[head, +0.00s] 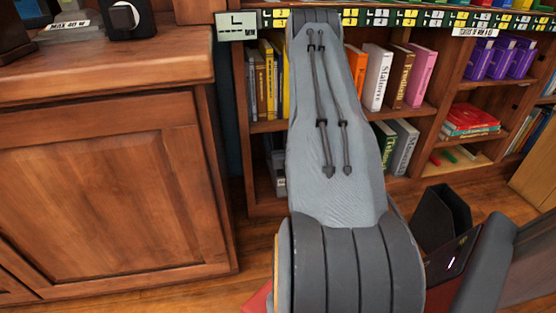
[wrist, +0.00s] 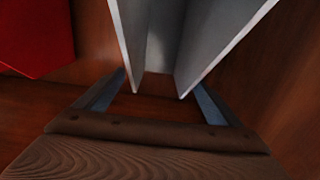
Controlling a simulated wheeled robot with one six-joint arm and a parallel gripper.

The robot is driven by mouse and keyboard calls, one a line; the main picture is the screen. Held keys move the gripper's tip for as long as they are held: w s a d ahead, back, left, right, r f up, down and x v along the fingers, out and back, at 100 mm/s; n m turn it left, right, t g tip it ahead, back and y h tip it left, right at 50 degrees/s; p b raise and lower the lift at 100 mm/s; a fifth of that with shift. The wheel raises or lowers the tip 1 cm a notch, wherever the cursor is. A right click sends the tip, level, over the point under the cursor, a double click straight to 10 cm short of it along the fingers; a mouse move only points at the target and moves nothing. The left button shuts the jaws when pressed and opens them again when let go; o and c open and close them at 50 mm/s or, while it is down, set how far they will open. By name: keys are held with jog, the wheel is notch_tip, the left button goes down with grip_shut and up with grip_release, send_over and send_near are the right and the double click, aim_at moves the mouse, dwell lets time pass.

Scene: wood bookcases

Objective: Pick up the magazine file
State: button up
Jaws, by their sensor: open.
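A dark magazine file (head: 434,218) stands on the floor at the right in the head view, partly hidden by my arm. In the wrist view, a grey, open-topped thing with two thin walls (wrist: 222,38) is close ahead; it looks like the same file, though it appears paler there. My gripper (wrist: 160,84) is open, with one finger on each side of the near ends of these walls. I cannot tell whether the fingers touch them. My gripper is not visible in the head view.
A bookcase (head: 436,113) with books and purple magazine files (head: 480,58) stands behind. A wood cabinet (head: 110,195) is at the left. A red thing (wrist: 35,35) is at the upper left in the wrist view. Some wood floor (head: 492,200) is bare near the bookcase.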

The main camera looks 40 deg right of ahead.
jog(key=b+x, duration=0.2)
jog(key=x, duration=0.2)
jog(key=shift+w+d+r, duration=0.1)
jog(key=shift+w, duration=0.15)
jog(key=shift+c, duration=0.2)
jog(key=c, duration=1.7)
jog(key=shift+r, duration=0.15)
